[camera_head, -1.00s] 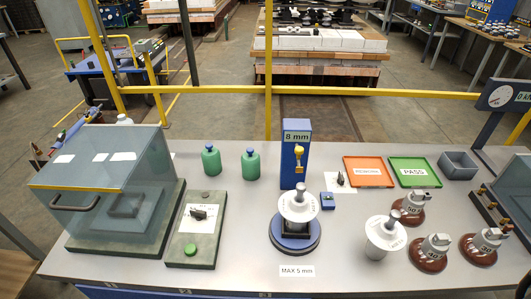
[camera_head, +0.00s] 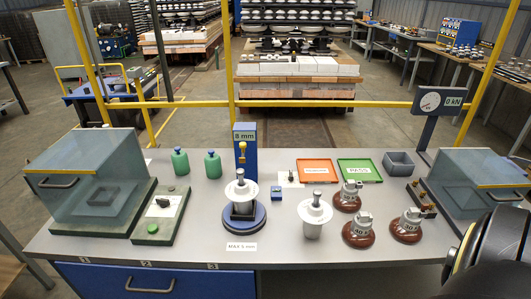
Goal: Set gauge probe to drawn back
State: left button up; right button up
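The gauge is a blue upright column (camera_head: 246,160) with an "8 mm" display (camera_head: 244,135) at its top. Its yellow probe (camera_head: 242,152) is on the column's front, above a white insulator disc (camera_head: 241,190) on a round blue base (camera_head: 244,216). I cannot tell the probe's exact position. A white plate (camera_head: 288,183) with a small dark knob (camera_head: 294,176) lies right of the column. A small blue box (camera_head: 277,193) is in front of it. A dark rounded part of my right arm fills the lower right corner. Neither gripper is in view.
A glass-covered box (camera_head: 85,185) and a green-button panel (camera_head: 158,216) stand left. A second covered box (camera_head: 475,185) stands right. A white insulator (camera_head: 314,215) and several brown ones (camera_head: 360,232) stand centre right, before orange (camera_head: 316,172) and green (camera_head: 359,171) trays.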

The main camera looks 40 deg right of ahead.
aim_at(243, 145)
jog(key=z, duration=0.8)
jog(key=i, duration=0.3)
